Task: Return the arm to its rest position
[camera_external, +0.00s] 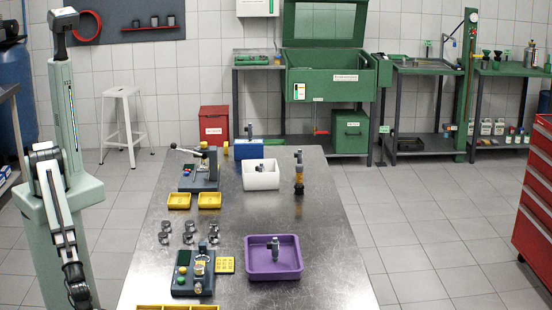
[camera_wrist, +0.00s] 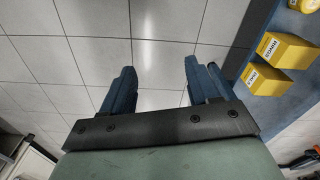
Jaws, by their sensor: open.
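My gripper (camera_wrist: 158,68) shows in the wrist view with its two dark blue fingers wide apart and nothing between them. Grey floor tiles lie beyond the fingers. In the external view my arm stands at the left, beside the table, with its lower links folded down toward the bottom edge. The fingers cannot be made out clearly there. The metal table (camera_external: 335,255) is to the right of my arm, and the arm appears clear of the things on it.
A purple tray (camera_external: 273,276), white bin (camera_external: 261,181), yellow trays (camera_external: 209,201) and several grey metal parts (camera_external: 165,238) are on the table. Yellow boxes (camera_wrist: 285,50) sit on a blue-grey surface right of the fingers. A white stool (camera_external: 124,95) stands behind.

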